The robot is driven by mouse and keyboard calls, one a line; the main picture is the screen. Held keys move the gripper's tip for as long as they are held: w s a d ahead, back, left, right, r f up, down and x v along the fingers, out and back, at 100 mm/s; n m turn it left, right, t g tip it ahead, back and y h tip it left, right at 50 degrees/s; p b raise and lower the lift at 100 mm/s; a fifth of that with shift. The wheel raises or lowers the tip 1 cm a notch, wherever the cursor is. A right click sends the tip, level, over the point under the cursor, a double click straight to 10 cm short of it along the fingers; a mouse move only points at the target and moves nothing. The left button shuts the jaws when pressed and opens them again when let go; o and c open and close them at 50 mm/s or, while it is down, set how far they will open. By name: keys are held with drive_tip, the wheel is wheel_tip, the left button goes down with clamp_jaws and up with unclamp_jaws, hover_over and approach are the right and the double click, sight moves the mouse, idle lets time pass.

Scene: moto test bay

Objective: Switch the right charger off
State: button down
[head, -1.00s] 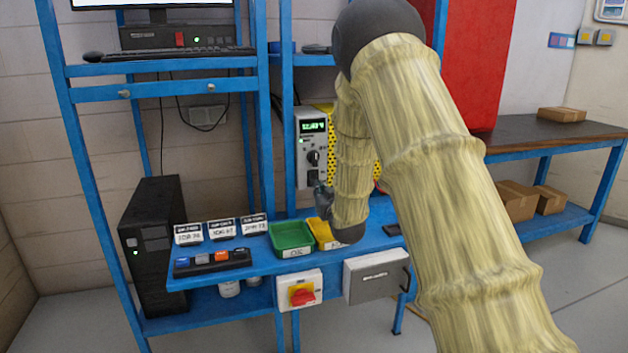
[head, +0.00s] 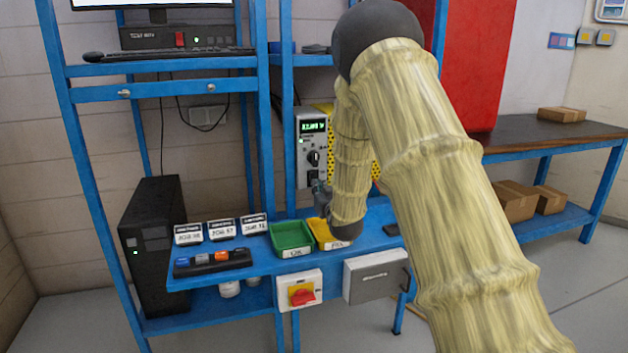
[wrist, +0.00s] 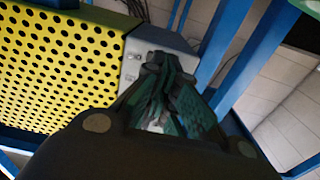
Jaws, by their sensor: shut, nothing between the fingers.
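A charger (head: 311,146) with a grey front panel and yellow perforated side stands at the back of the blue bench. Its green display and a small green lamp are lit. A dark knob sits below the display, with a dark fitting under it. My gripper (head: 320,188) is shut and empty, close to the lower part of this panel. In the wrist view, my closed fingertips (wrist: 168,68) lie over the grey panel (wrist: 140,62), beside the yellow perforated side (wrist: 55,65). They hide much of the panel; I cannot tell whether they touch it. No second charger is clearly visible.
A green bin (head: 291,239) and a partly hidden yellow bin (head: 325,234) stand below my gripper. A red-handled switch box (head: 300,293) and a grey box (head: 375,277) are on the bench front. A black tower (head: 155,245) stands left.

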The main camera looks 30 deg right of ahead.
drive_tip(key=shift+w+d, duration=0.15)
drive_tip(key=shift+w, duration=0.55)
drive_tip(key=shift+w+r, duration=0.1)
drive_tip(key=shift+r, duration=0.2)
idle(0.4)
drive_tip(key=v, duration=0.3)
drive_tip(key=shift+f, duration=0.25)
drive_tip(key=v, duration=0.6)
idle(0.6)
drive_tip(key=shift+f, duration=0.1)
idle(0.4)
